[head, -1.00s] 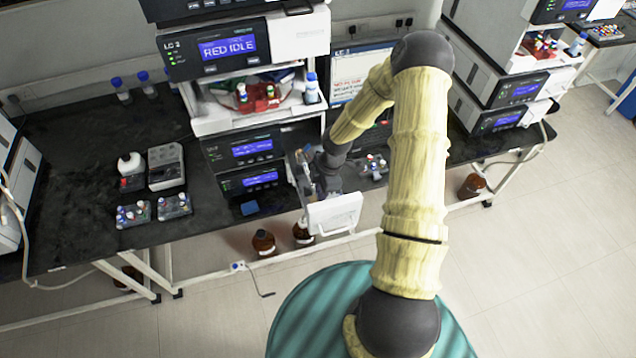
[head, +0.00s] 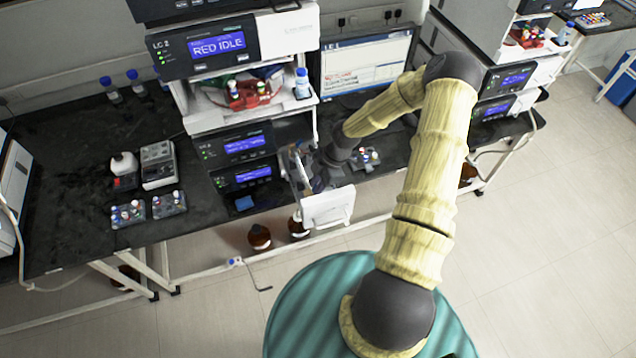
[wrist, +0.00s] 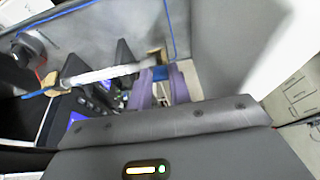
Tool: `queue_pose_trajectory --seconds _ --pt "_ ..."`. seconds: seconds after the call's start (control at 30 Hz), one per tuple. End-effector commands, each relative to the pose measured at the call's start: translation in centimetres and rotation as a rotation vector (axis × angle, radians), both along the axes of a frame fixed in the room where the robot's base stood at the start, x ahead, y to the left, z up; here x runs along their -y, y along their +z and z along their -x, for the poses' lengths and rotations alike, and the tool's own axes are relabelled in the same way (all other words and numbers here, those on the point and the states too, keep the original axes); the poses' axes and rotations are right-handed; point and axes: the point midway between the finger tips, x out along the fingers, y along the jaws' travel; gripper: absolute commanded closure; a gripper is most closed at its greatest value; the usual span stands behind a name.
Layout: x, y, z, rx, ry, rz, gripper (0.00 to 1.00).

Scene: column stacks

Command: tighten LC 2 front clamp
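The LC 2 stack (head: 208,42) stands on the black bench, its display reading RED IDLE. Low on its right side is an open compartment with a white door (head: 328,207). In the wrist view a white column (wrist: 100,76) lies across a grey compartment, with a brown-yellow holder (wrist: 50,83) at its left end. At its right end are a blue fitting (wrist: 152,72) and a small brown piece (wrist: 155,57). My gripper's purple fingers (wrist: 162,84) are apart, with their tips at the blue fitting. Contact cannot be told. The head view hides my fingertips.
A monitor (head: 366,60) stands behind my arm. Brown bottles (head: 259,237) stand under the bench. Another instrument stack (head: 510,80) is at right.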

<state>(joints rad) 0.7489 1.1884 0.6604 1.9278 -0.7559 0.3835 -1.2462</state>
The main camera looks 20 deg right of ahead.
Motion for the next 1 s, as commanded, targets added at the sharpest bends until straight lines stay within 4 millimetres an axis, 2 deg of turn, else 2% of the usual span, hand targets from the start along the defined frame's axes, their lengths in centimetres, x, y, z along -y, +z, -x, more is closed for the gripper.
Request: queue_pose_trajectory --seconds 0.03,0.1,0.4,0.57,0.77,1.0 --pt "0.0 0.1 -0.1 0.003 -0.001 0.001 0.7" --pt "0.0 0.1 -0.1 0.002 -0.001 0.001 0.6" --pt "0.1 0.1 0.0 0.0 0.0 0.001 0.6" --pt "0.4 0.9 -0.1 0.002 -0.001 0.0 0.6" --pt "1.7 3.8 -0.1 0.004 -0.001 0.003 0.6" --pt "3.5 8.3 -0.1 0.003 -0.002 0.003 0.6"
